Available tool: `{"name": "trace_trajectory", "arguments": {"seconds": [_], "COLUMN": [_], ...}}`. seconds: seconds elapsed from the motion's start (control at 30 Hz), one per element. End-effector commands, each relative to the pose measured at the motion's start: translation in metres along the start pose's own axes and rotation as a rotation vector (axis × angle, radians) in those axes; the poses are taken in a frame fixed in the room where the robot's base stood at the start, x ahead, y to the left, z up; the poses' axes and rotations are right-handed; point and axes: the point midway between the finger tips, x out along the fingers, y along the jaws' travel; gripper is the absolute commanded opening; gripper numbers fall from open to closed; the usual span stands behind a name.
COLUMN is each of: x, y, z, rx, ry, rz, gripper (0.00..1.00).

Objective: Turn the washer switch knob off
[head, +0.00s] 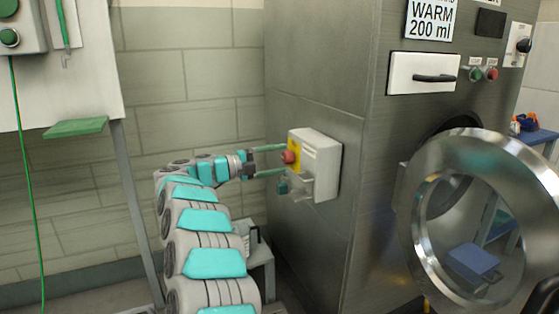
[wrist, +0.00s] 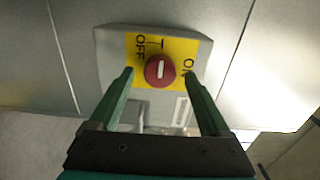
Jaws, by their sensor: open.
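The red washer switch knob (wrist: 160,72) sits on a yellow plate (wrist: 133,74) marked OFF at left and ON at right in the wrist view. A short white mark on its face stands upright in that view. The plate is on a pale switch box (head: 322,165) on the side of the metal washer. The knob also shows in the head view (head: 288,157). My gripper (wrist: 159,76) is open, with one green finger on each side of the knob. A gap shows beside each finger; I cannot tell the exact depth of the fingertips.
The washer's round door (head: 425,195) hangs open at the right, a blue thing (head: 474,262) showing through it. A padlock-like green piece (head: 283,187) hangs below the knob. A small grey stand (head: 259,255) is by the wall under my arm.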

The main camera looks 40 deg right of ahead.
Motion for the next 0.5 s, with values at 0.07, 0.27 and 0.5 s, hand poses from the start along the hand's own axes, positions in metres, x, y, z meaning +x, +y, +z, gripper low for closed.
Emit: {"name": "trace_trajectory", "arguments": {"seconds": [0.07,0.27,0.5], "x": [-0.010,-0.043,-0.069], "y": [0.001,0.002,0.001], "z": [0.001,0.001,0.000], "rx": [0.001,-0.001,-0.002], "ry": [-0.002,-0.004,-0.001], "rz": [0.000,0.000,-0.002], "gripper": [0.81,0.81,0.81]}}
